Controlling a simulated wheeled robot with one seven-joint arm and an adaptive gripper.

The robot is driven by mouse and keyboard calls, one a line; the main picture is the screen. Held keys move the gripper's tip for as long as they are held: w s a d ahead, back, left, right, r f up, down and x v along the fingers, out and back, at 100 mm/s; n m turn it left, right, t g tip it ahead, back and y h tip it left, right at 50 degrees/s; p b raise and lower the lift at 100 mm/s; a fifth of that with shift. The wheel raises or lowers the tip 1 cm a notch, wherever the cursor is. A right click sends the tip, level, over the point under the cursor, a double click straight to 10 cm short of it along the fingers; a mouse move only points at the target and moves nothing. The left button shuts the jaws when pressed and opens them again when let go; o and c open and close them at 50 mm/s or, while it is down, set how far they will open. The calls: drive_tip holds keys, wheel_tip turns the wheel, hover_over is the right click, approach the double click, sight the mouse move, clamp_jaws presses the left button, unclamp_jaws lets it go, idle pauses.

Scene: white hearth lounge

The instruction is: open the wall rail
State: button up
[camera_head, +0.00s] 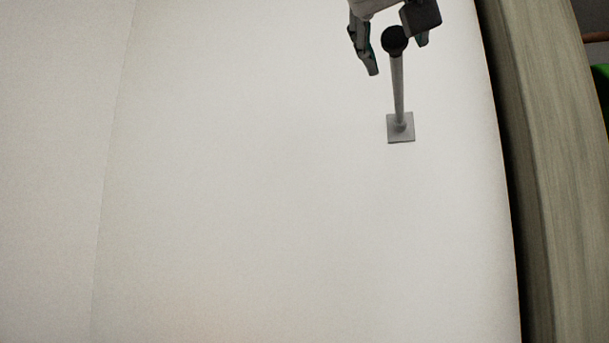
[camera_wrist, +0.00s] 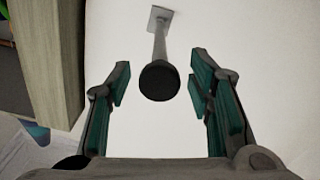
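The wall rail (camera_head: 398,90) is a grey rod that stands out from a small square plate on the white wall and ends in a black round knob. My gripper (camera_head: 396,56) is at the knob end of it in the head view, with a finger to each side. In the wrist view the rail (camera_wrist: 160,42) runs from its plate at the top to the black knob, which lies between the fingertips of my open gripper (camera_wrist: 160,84). There is a gap on both sides, and neither finger appears to touch the knob.
A pale wooden post or frame edge (camera_head: 552,170) runs down the right side of the head view, with a dark gap beside it. It is at the left in the wrist view (camera_wrist: 50,60). A green thing (camera_head: 602,90) shows at the far right. The white wall (camera_head: 250,200) is otherwise bare.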

drive_tip(key=v, duration=1.2)
idle(0.4)
drive_tip(key=w+d+f+g+y, duration=0.1)
drive_tip(key=w+d+f+g, duration=0.15)
drive_tip(key=f, duration=0.65)
drive_tip(key=w+d+f+g+y, duration=0.15)
drive_tip(key=d+f, duration=0.25)
drive_tip(key=f, duration=0.5)
drive_tip(key=w+d+f+g, duration=0.2)
drive_tip(key=d+f+g, duration=0.15)
drive_tip(key=f, duration=0.55)
drive_tip(key=s+d+f+n+g+y, duration=0.15)
drive_tip(key=s+f+g, duration=0.35)
drive_tip(key=f, duration=1)
drive_tip(key=s+f+g+y, duration=0.3)
drive_tip(key=s+f, duration=0.4)
drive_tip(key=f, duration=0.8)
wheel_tip(320, 180, up, 17)
drive_tip(key=t+p, duration=0.3)
drive_tip(key=p, duration=1.2)
drive_tip(key=shift+a, duration=0.2)
